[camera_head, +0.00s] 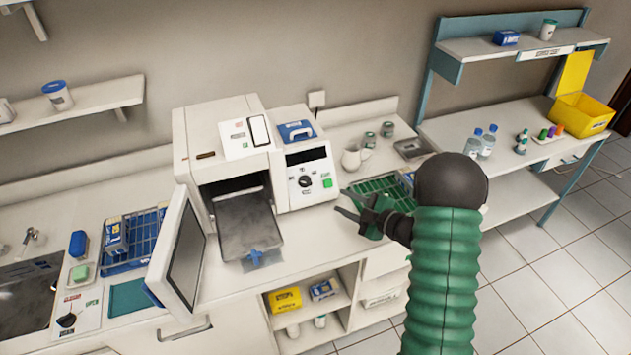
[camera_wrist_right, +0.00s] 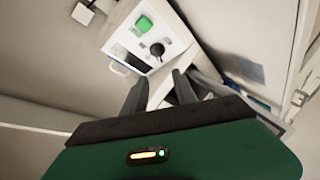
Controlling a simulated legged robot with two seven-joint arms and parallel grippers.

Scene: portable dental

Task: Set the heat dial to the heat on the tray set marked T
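The heat dial is a black round knob (camera_head: 305,181) on the white front panel of the steriliser, below a dark display. In the right wrist view the knob (camera_wrist_right: 157,49) shows beyond my fingertips. My right gripper (camera_head: 343,204) is to the right of and below the knob, apart from it. In the wrist view its two dark fingers (camera_wrist_right: 160,85) stand apart with nothing between them. A blue rack (camera_head: 145,243) with packs stands left of the open door, and a green rack (camera_head: 378,184) stands behind my gripper. I cannot read a T mark. My left gripper is not in view.
A green button (camera_head: 327,183) sits close beside the knob. The steriliser door (camera_head: 185,255) hangs open, with a metal tray (camera_head: 245,217) pulled out. A white jug (camera_head: 352,158) stands right of the panel. The counter in front of the panel is clear.

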